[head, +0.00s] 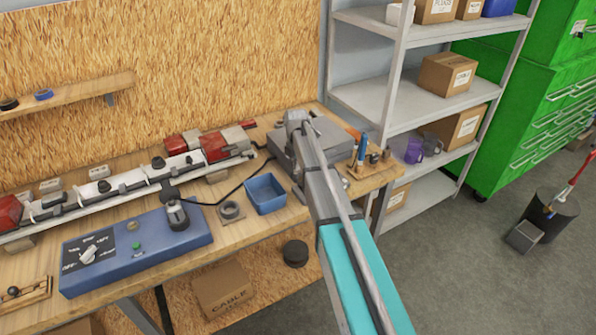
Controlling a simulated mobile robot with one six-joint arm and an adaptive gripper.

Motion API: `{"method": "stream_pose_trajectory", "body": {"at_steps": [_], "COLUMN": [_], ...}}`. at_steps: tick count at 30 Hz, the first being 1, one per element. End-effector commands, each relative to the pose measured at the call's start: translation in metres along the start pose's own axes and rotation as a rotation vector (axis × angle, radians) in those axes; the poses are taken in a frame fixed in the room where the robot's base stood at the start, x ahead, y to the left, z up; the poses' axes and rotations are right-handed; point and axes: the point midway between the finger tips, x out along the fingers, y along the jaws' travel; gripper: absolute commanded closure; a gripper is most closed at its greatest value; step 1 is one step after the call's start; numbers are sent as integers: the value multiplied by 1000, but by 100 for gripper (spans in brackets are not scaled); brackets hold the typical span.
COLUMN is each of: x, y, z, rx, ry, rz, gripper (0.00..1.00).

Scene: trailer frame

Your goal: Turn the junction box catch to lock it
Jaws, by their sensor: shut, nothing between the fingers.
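A flat grey box (283,154), which looks like the junction box, sits at the right end of the wooden workbench. My arm reaches across it from the lower right and hides its middle. My gripper (296,121) is at the far end of the arm, over or near the back part of the box. It is small in the view and shut, with nothing seen in it. I cannot tell whether it touches the box. I cannot make out the catch or how it is turned.
A small tool rack (369,166) is close on the right. A trailer frame (110,190) with red ends lies along the back. Shelves (405,98) stand beyond the bench.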

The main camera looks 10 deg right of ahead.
Motion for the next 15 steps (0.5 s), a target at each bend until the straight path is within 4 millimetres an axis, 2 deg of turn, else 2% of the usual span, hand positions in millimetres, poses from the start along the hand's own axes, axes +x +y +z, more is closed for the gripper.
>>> {"method": "stream_pose_trajectory", "body": {"at_steps": [1, 5, 15], "x": [2, 2, 2], "y": [5, 5, 6], "z": [-2, -2, -2], "rx": [-13, -66, -323], "ry": [3, 3, 2], "rz": [9, 10, 10], "gripper": [100, 100, 100]}}
